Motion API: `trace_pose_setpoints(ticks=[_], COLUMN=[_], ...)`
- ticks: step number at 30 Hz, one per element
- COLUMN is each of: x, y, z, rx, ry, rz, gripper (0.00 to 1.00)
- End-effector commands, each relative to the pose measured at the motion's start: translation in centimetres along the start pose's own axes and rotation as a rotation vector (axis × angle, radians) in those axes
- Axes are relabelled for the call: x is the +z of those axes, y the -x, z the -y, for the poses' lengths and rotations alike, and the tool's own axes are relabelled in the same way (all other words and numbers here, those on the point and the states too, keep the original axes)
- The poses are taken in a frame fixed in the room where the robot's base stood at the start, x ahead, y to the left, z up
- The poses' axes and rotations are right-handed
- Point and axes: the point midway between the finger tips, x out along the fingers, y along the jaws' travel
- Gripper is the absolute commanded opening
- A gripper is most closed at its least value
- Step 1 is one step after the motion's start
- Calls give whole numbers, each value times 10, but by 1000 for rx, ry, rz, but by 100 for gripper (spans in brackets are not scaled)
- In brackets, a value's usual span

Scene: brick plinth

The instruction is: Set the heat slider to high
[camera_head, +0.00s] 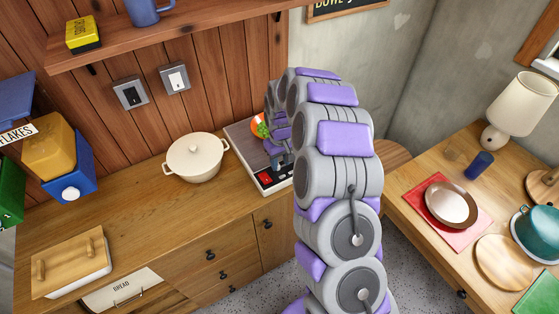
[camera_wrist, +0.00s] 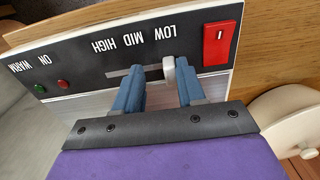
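The HIGH label (camera_wrist: 103,46) lies to the left of MID (camera_wrist: 133,40) and LOW there, and the lettering appears upside down. My gripper (camera_wrist: 160,88) is open, its two blue fingers on either side of the knob. The right finger is close to the knob, with a wider gap on the left; contact cannot be told. In the head view my arm partly hides the appliance (camera_head: 243,135) and its slider.
A red switch (camera_wrist: 217,43) and green and red lights share the black panel. A cream pot (camera_head: 195,158) stands left of the appliance on the wooden counter (camera_head: 130,215). An orange bowl with green contents (camera_head: 259,127) is on the appliance. Another table stands right.

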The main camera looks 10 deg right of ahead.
Motion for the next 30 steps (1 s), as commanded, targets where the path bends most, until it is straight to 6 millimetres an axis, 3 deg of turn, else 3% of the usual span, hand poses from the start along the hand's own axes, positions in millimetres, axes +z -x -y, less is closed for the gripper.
trace_pose_setpoints(ticks=[12, 26, 30], x=[-1, 0, 0], y=[0, 0, 2], z=[4, 3, -15], rx=[2, 2, 1], ry=[2, 2, -2], rz=[1, 2, 3], gripper=[0, 0, 0])
